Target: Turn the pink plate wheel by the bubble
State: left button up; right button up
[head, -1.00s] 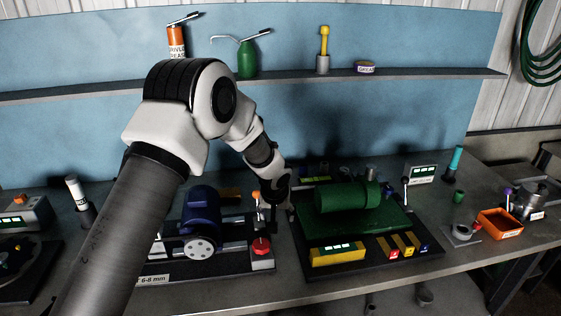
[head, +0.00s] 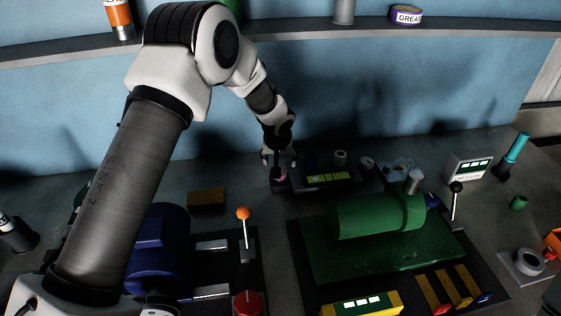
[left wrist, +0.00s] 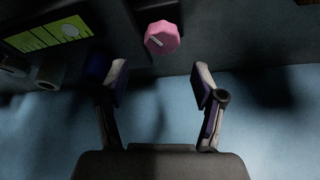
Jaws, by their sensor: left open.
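The pink plate wheel (left wrist: 161,39) is a scalloped knob with a pale mark on its face, at the top middle of the left wrist view. In the head view the pink wheel (head: 280,174) shows small at the back of the bench, partly hidden by the gripper. My left gripper (head: 279,161) is open and empty, close above the wheel. In the left wrist view the fingers of my left gripper (left wrist: 161,85) are spread, and the wheel lies beyond their tips. A yellow-green bubble display (head: 328,178) sits right of the wheel; it also shows in the left wrist view (left wrist: 48,34). My right gripper is not in view.
A green machine (head: 365,216) stands in front and to the right. An orange-topped lever (head: 243,214) and a blue motor (head: 163,245) stand nearer on the left. A blue back wall (head: 400,90) rises behind the bench, with a shelf (head: 280,38) above.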

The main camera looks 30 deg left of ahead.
pick_arm(q)
jog(key=shift+s+d+f+p, duration=0.1)
jog(key=shift+s+f+p, duration=0.4)
jog(key=shift+f+p, duration=0.2)
jog(key=x, duration=0.5)
jog(key=shift+w+a+r+p, duration=0.2)
jog(key=shift+w+a+p, duration=0.1)
jog(key=shift+w, duration=0.1)
jog(key=shift+s+d+r, duration=0.25)
jog(key=shift+s+r, duration=0.05)
jog(key=c, duration=1.1)
jog(key=shift+c, duration=0.2)
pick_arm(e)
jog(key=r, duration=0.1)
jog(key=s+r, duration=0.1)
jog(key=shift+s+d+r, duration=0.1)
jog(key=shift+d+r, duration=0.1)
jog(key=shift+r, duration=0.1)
pick_arm(q)
jog(key=shift+r+m, duration=0.1)
jog(key=shift+m, duration=0.2)
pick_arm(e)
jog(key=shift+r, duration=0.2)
